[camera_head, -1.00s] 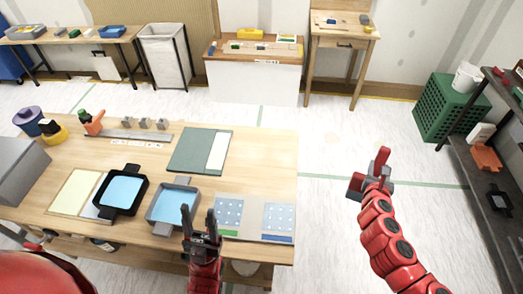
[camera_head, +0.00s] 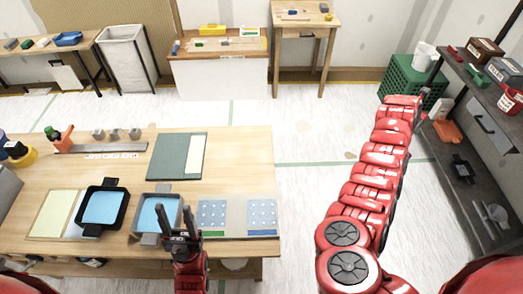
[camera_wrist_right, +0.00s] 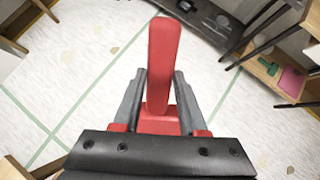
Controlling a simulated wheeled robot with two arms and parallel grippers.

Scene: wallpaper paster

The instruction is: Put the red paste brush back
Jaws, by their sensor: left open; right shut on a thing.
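The red paste brush (camera_wrist_right: 163,65) stands between the fingers of my right gripper (camera_wrist_right: 160,100) in the right wrist view. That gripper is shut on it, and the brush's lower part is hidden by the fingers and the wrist. In the head view my right arm stretches forward to the right, and its gripper (camera_head: 422,98) is small and partly hidden by the arm, near the dark shelf and green crate. I cannot make out the brush there. My left gripper (camera_head: 180,238) is open and empty at the front edge of the wooden table (camera_head: 240,165).
A dark shelf (camera_head: 445,140) with several items stands at the right, an orange object (camera_head: 447,131) on its lower board. A green crate (camera_head: 398,82) stands beside it. The table holds two trays (camera_head: 102,207) and a green board (camera_head: 170,157).

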